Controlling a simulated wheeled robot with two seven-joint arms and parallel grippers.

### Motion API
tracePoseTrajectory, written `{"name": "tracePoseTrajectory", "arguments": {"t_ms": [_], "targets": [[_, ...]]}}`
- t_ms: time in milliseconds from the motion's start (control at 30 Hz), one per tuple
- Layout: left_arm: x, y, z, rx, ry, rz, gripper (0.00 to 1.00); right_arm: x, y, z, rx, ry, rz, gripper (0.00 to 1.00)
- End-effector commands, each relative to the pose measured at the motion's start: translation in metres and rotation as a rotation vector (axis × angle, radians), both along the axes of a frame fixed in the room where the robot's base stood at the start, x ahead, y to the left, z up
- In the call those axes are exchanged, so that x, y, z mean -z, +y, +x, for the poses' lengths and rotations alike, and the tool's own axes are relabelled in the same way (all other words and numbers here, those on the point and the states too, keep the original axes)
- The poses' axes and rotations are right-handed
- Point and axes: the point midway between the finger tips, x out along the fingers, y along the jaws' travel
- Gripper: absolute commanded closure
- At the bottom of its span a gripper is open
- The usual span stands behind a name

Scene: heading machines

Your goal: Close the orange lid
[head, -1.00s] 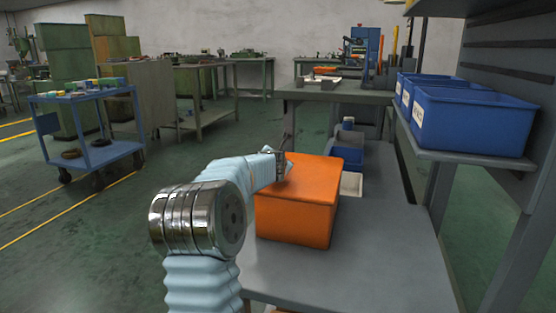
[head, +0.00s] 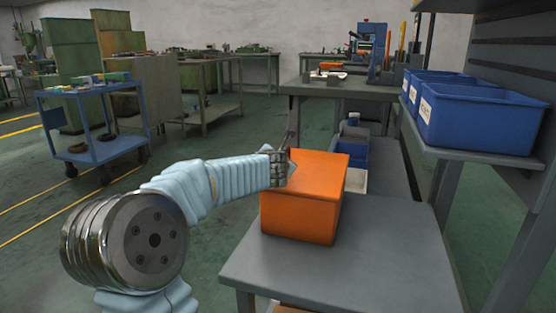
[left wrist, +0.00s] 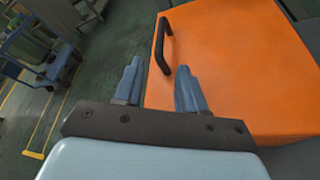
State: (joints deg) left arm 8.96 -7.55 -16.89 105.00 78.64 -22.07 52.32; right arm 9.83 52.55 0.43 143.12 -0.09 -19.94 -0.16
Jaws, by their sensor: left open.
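The orange box (head: 298,218) stands on the grey bench. Its orange lid (head: 318,168) lies flat across the top, with no gap that I can see. In the left wrist view the lid (left wrist: 235,65) fills the right side, with a dark bar handle (left wrist: 163,46) near its left edge. My left gripper (head: 291,143) is at the left side of the box, near the lid's edge. In the left wrist view its two fingers (left wrist: 160,70) are spread, with nothing held between them; the handle shows just beyond the tips. My right gripper is not in view.
The grey bench top (head: 370,245) is clear to the right and in front of the box. Blue bins (head: 480,122) sit on a shelf at the right. A blue cart (head: 95,125) stands at the left.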

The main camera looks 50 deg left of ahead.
Motion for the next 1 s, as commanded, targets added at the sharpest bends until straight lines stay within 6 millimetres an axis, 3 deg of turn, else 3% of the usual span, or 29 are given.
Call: {"name": "tracePoseTrajectory", "arguments": {"t_ms": [100, 300, 1000], "targets": [[-0.008, -0.014, -0.014, 0.002, -0.001, 0.000, 0.60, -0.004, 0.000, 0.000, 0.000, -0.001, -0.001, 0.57], [-0.011, -0.023, -0.023, 0.000, 0.001, 0.001, 0.60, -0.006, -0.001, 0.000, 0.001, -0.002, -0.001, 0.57], [-0.011, -0.023, -0.024, 0.000, 0.000, 0.001, 0.60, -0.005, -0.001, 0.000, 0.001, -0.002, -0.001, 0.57]]}}
